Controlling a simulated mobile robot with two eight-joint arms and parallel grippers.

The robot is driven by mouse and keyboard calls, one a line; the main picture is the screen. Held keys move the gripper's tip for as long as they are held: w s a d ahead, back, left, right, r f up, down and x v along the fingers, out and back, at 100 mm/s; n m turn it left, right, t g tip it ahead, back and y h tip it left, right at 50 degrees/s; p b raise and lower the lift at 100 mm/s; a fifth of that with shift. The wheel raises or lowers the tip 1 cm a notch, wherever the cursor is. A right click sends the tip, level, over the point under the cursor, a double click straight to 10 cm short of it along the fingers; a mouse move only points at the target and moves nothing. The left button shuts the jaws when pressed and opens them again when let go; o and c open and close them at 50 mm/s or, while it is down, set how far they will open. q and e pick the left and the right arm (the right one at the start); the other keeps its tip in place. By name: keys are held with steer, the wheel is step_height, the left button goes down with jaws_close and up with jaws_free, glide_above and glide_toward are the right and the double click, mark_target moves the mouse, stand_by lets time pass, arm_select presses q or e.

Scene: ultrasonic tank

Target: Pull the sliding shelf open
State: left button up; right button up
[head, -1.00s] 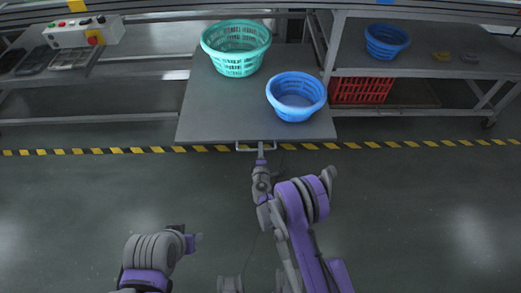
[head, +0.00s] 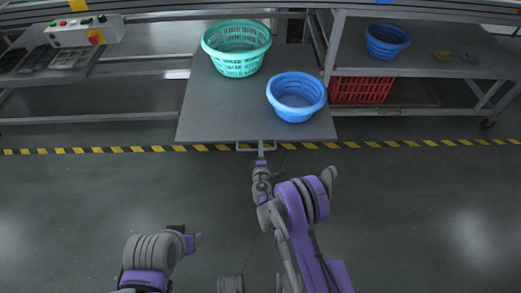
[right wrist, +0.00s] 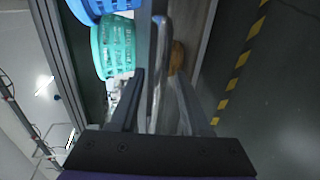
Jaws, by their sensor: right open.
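My right gripper (head: 261,152) is at the middle of this handle. In the right wrist view the handle bar (right wrist: 160,45) runs between the two open dark fingers of my right gripper (right wrist: 158,76). I cannot tell whether a finger touches the bar. My left arm shows at the lower left of the head view, but its gripper fingers do not show.
A green basket (head: 236,64) stands at the back of the shelf and a blue basket (head: 297,108) near its front right. Another blue basket (head: 387,42) and a red crate (head: 361,91) are on the rack at right. A control box (head: 85,33) is at left. The floor in front is clear.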

steer(key=b+v, duration=0.2)
steer(key=v, duration=0.8)
steer(key=shift+s, duration=0.4)
steer(key=shift+r, duration=0.1)
